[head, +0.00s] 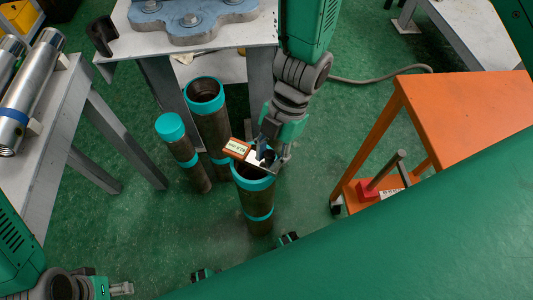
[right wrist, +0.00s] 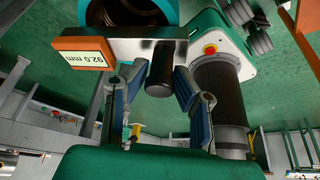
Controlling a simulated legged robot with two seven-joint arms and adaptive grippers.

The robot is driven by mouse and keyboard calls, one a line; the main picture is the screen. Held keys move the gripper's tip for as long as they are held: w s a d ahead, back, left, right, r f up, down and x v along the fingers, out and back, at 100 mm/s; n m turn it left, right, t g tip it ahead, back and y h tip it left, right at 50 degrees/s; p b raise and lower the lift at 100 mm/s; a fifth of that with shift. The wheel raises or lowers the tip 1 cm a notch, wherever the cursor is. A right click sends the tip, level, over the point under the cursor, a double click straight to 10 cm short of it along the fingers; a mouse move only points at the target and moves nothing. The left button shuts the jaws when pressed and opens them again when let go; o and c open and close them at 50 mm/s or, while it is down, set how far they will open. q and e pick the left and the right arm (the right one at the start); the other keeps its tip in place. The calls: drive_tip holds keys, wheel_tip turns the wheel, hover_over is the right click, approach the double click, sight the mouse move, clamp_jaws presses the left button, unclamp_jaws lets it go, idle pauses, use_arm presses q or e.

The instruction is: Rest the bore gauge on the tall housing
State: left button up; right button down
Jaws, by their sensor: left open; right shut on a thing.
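The bore gauge has an orange end block with a "92.0 mm" label (head: 237,148), a metal bar and a dark round grip. My right gripper (head: 272,153) is shut on it; the right wrist view shows the dark grip (right wrist: 160,72) between the fingers. The gauge lies across the opening of the nearest teal-rimmed housing (head: 258,204). I cannot tell whether it touches the rim. Another wide housing (head: 204,95) stands behind, and a narrower one (head: 171,128) to the left. Which is tallest is unclear. My left gripper (head: 122,289) is open and empty at the lower left.
A grey table (head: 238,33) with a blue-grey metal part stands behind the housings. A bench (head: 57,130) at left holds metal cylinders. An orange stand (head: 450,115) with a red-based tool is at right. Green floor between them is clear.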

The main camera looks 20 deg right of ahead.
drive_tip(key=shift+d, duration=0.2)
drive_tip(key=shift+a, duration=0.1)
drive_tip(key=shift+f, duration=0.2)
idle(0.5)
drive_tip(key=c, duration=1.2)
unclamp_jaws()
drive_tip(key=shift+r, duration=0.1)
drive_tip(key=shift+r+p, duration=3.45)
drive_tip(key=shift+p, duration=0.9)
